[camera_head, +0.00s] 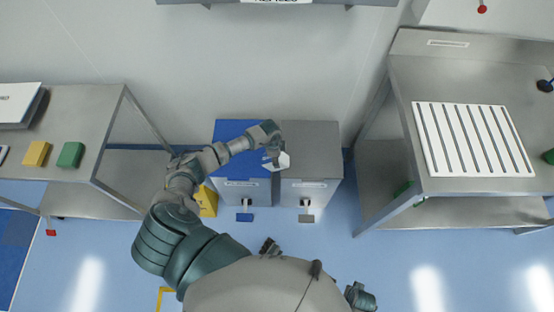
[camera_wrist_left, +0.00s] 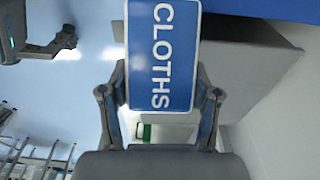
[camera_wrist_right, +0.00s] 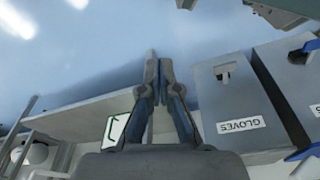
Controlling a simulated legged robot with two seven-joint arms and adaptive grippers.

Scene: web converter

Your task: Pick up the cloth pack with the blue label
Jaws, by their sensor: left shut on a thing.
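The cloth pack with the blue label reading CLOTHS (camera_wrist_left: 163,50) is between the fingers of my left gripper (camera_wrist_left: 160,95) in the left wrist view. The fingers press on its two sides, so the gripper is shut on it. In the head view the left gripper (camera_head: 271,160) holds the pack, small and pale (camera_head: 283,161), above the two bins. Its label is not readable there. My right gripper (camera_wrist_right: 156,72) shows in the right wrist view with its fingers together and nothing between them.
A bin with a blue lid (camera_head: 227,132) and a bin with a grey lid (camera_head: 312,135) stand side by side. The left table (camera_head: 92,103) carries a yellow block (camera_head: 36,153) and a green block (camera_head: 70,155). The right table (camera_head: 400,75) carries a white slotted rack (camera_head: 472,140).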

